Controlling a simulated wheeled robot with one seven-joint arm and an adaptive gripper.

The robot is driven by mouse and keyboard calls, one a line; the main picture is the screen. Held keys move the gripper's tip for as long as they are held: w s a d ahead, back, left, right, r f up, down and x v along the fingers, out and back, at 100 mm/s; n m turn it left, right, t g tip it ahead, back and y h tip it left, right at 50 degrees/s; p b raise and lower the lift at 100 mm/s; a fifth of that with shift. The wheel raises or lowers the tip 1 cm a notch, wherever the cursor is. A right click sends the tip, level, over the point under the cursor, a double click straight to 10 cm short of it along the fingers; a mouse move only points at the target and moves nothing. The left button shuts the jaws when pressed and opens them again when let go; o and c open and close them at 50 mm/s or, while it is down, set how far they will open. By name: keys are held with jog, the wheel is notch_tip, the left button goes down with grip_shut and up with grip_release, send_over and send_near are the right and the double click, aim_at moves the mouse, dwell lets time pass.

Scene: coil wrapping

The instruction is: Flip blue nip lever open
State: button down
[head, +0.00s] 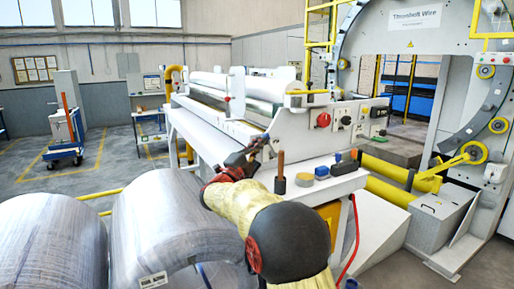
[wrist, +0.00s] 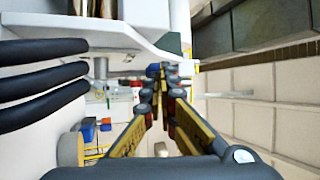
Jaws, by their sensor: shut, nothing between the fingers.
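My gripper (head: 260,143) is in front of the white wrapping machine, at the near end of its long roller bed. Its fingers are closed together with nothing between them; they also show in the wrist view (wrist: 166,74). A small blue piece (wrist: 153,70), likely the blue nip lever, shows right at the fingertips in the wrist view. I cannot tell whether it touches them, nor how it is tilted. In the head view I cannot make out the lever; my gripper may cover it.
A red knob (head: 323,120) is on the machine's panel. Large wrapped coils (head: 172,235) stand at the front left.

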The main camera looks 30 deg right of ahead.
jog(key=shift+r, duration=0.15)
jog(key=shift+d+r+g+p, duration=0.2)
jog(key=shift+g+p, duration=0.1)
jog(key=shift+p, duration=0.2)
jog(key=shift+d+r+m+y+p, duration=0.15)
jog(key=shift+m+y+p, duration=0.15)
jog(key=d+r+m+g+y+p, duration=0.1)
jog(key=d+y+p, duration=0.1)
jog(key=p, duration=0.5)
jog(key=d+r+m+g+y+p, duration=0.1)
jog(key=d+y+p, duration=0.2)
jog(key=p, duration=0.5)
jog(key=d+m+g+y+p, duration=0.2)
jog(key=d+p, duration=0.1)
jog(key=p, duration=0.5)
jog(key=shift+w+d+r, duration=0.2)
jog(key=shift+d+r, duration=0.1)
jog(key=shift+r, duration=0.1)
jog(key=shift+d+f, duration=0.1)
jog(key=shift+d, duration=0.05)
